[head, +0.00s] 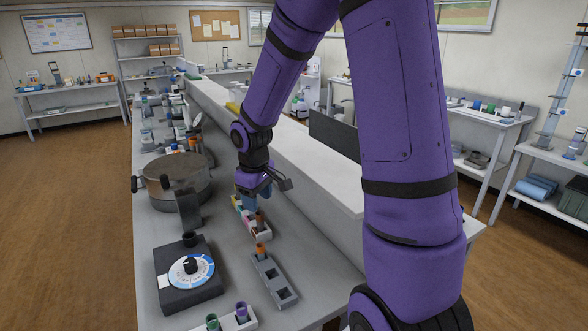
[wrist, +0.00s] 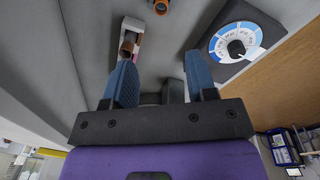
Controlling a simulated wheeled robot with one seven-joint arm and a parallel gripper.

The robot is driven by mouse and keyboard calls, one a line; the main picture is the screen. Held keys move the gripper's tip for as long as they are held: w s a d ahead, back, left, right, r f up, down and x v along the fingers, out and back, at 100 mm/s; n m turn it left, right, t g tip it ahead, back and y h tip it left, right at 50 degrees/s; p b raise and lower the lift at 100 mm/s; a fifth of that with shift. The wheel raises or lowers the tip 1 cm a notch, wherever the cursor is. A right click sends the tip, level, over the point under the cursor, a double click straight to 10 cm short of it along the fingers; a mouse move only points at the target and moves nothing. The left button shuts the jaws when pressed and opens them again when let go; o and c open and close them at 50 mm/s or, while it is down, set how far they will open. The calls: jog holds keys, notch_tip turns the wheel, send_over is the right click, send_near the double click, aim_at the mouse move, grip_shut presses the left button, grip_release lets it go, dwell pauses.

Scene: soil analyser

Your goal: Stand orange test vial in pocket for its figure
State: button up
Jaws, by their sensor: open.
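In the wrist view, an orange vial top (wrist: 160,5) shows at the upper edge. My gripper (head: 250,200) is over the white rack, behind the grey one. Its blue fingers (wrist: 160,65) are apart with nothing between them. The gripper partly hides the white rack.
A black device with a blue-and-white dial (head: 191,267) stands left of the grey rack. A large round metal vessel (head: 175,180) is beyond it. A white rack with green and purple vials (head: 228,320) is at the front. A raised ledge (head: 300,150) runs along the right.

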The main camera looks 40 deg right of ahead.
jog(key=s+a+r+m+t, duration=0.1)
jog(key=s+a+r, duration=0.1)
jog(key=s+r, duration=0.4)
jog(key=s+a+r+m+t, duration=0.1)
jog(key=s+r, duration=0.3)
jog(key=r, duration=0.4)
jog(key=s+a+r+m+t, duration=0.1)
jog(key=s+r, duration=0.2)
jog(key=s, duration=0.3)
jog(key=s+a+r+t, duration=0.1)
jog(key=s+a+r, duration=0.1)
jog(key=s+r, duration=0.2)
jog(key=shift+s+m+t+y, duration=0.3)
jog(key=shift+s+m+y, duration=0.1)
jog(key=shift+s, duration=1.4)
